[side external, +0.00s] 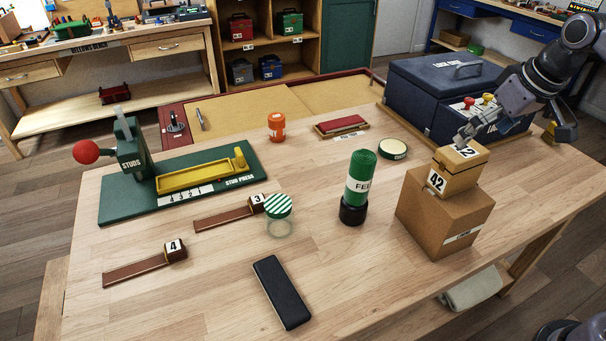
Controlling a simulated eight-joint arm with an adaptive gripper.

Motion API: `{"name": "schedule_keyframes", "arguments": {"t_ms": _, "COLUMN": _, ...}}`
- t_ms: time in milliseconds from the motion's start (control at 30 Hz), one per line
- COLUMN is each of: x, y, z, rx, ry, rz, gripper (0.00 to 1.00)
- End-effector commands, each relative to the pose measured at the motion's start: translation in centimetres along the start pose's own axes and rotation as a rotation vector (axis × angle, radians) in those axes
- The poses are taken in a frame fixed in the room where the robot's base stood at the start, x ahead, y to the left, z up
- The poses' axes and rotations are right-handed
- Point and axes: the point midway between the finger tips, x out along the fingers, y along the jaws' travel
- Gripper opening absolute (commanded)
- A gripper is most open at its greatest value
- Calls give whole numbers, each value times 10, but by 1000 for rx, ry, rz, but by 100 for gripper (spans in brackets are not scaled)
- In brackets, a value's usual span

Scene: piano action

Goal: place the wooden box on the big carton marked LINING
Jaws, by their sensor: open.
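The wooden box (457,173), a light brown box with 42 on a white label, sits upright on top of the big carton (437,217). The carton is plain brown cardboard with a white label low on its right face; its lettering is too small to read. My gripper (514,132) is open, just above and to the right of the wooden box. One finger reaches close to the box's top; I cannot tell whether it touches. The other finger is well to the right, clear of the box.
A dark blue chest (425,95) stands close behind the gripper. A green felt roll (361,178) in a black base stands left of the carton, and a round tin (393,149) lies behind. A green stud press (185,182) is at left. The front middle has a black case (281,291).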

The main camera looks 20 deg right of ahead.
Motion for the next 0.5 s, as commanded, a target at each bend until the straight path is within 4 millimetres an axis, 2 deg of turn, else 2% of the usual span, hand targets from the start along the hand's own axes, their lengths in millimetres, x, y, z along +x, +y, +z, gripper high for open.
{"name": "schedule_keyframes", "arguments": {"t_ms": 100, "x": -12, "y": 0, "z": 0, "rx": 0, "ry": 0, "rz": 0, "gripper": 100}}
{"name": "schedule_keyframes", "arguments": {"t_ms": 267, "x": -18, "y": -1, "z": 2, "rx": 0, "ry": 3, "rz": 0, "gripper": 100}}
{"name": "schedule_keyframes", "arguments": {"t_ms": 367, "x": -10, "y": -7, "z": 13, "rx": -2, "ry": 30, "rz": 3, "gripper": 100}}
{"name": "schedule_keyframes", "arguments": {"t_ms": 500, "x": 18, "y": -22, "z": 43, "rx": -5, "ry": 106, "rz": 7, "gripper": 100}}
